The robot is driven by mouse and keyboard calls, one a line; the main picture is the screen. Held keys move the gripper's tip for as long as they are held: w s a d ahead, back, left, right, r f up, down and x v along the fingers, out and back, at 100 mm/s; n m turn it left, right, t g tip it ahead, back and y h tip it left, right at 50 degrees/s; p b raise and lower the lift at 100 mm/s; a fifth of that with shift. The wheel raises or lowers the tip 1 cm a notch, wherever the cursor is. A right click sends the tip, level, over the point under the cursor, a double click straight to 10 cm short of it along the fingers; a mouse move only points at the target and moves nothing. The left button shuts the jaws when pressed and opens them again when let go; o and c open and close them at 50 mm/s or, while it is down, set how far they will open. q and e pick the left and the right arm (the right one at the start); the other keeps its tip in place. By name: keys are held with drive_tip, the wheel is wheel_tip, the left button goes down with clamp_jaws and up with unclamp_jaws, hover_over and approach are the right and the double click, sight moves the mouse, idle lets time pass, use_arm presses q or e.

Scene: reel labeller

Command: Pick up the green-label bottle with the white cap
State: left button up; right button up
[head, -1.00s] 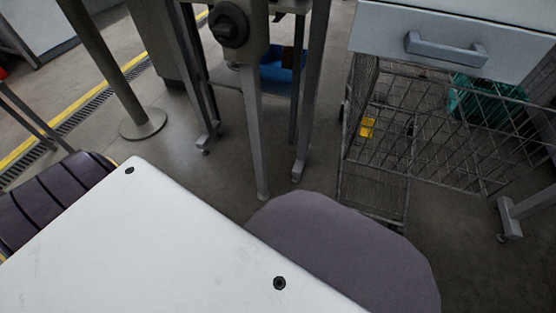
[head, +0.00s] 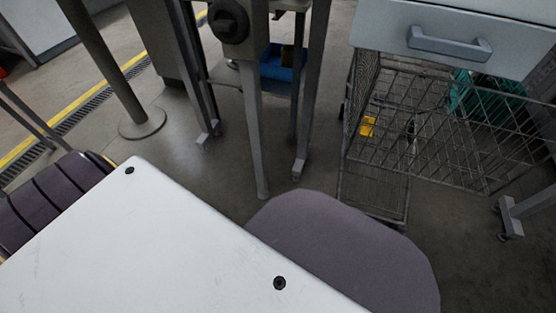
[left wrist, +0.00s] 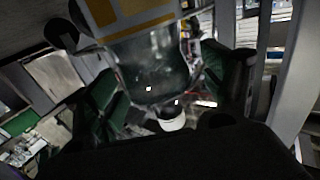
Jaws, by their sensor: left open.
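In the left wrist view a clear bottle (left wrist: 155,72) with a white cap (left wrist: 172,120) hangs down from the top of the picture. The part of its label (left wrist: 140,18) in view looks orange-yellow; I see no green label on it. My left gripper (left wrist: 165,90) is open, with one dark green finger on each side of the bottle. I cannot tell whether either finger touches it. The bottle's far end is cut off by the picture edge. The head view shows no bottle and neither gripper.
In the head view a wire cart (head: 440,130) stands below a grey drawer (head: 455,40). A small yellow item (head: 367,126) and a teal crate (head: 485,95) show there. A blue bin (head: 280,68) sits between metal legs. A round post (head: 105,60) stands at left; bare floor lies between.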

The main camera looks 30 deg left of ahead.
use_arm(q)
clamp_jaws()
idle(0.6)
drive_tip(key=shift+r, duration=0.1)
drive_tip(key=shift+r, duration=0.15)
